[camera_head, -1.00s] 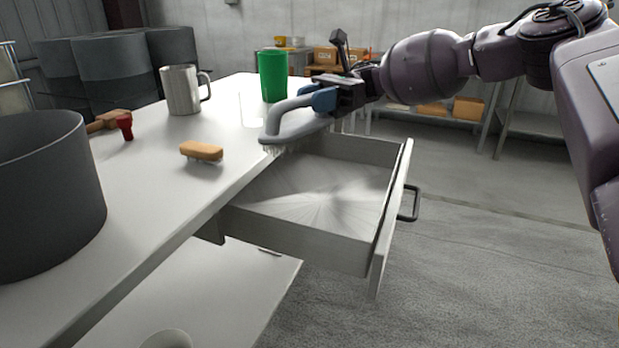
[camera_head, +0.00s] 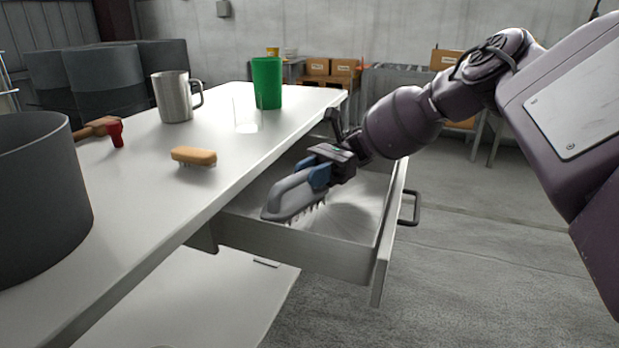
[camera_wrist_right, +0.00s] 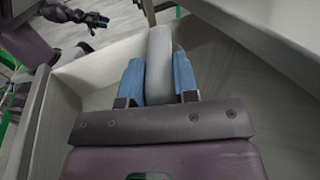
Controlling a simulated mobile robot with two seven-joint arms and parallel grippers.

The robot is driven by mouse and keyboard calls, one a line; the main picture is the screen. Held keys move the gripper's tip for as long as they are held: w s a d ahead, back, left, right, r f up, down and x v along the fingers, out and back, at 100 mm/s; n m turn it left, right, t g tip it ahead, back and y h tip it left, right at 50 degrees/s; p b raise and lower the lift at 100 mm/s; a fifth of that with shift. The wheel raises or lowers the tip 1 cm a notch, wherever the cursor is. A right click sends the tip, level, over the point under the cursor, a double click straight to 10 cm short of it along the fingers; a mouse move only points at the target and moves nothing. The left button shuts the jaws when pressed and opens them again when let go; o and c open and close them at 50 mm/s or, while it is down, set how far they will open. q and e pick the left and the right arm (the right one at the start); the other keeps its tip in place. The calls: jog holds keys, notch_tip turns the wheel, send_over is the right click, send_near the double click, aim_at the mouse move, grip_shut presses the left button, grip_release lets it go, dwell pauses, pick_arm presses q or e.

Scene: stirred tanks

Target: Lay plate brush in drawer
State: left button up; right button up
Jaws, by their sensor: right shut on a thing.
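The plate brush (camera_head: 291,202) is grey with a looped handle and dark bristles facing down. My right gripper (camera_head: 319,176) is shut on its handle, blue fingers on both sides. The brush hangs within the open drawer (camera_head: 300,250), tilted; I cannot tell whether the bristles touch the drawer floor. In the right wrist view the grey handle (camera_wrist_right: 159,60) sits between the blue fingers (camera_wrist_right: 158,82), with drawer walls around. My left gripper (camera_wrist_right: 92,18) appears small at the top left of the wrist view; its jaws are too small to read.
The drawer's handle (camera_head: 412,207) faces right.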

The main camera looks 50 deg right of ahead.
jog(key=shift+f, duration=0.3)
jog(key=shift+r, duration=0.1)
jog(key=shift+f, duration=0.65)
jog(key=o, duration=1)
jog(key=shift+r, duration=0.15)
jog(key=shift+d+r, duration=0.15)
jog(key=shift+r, duration=0.4)
jog(key=d, duration=0.5)
jog(key=shift+d+f, duration=0.1)
jog(key=shift+d, duration=1)
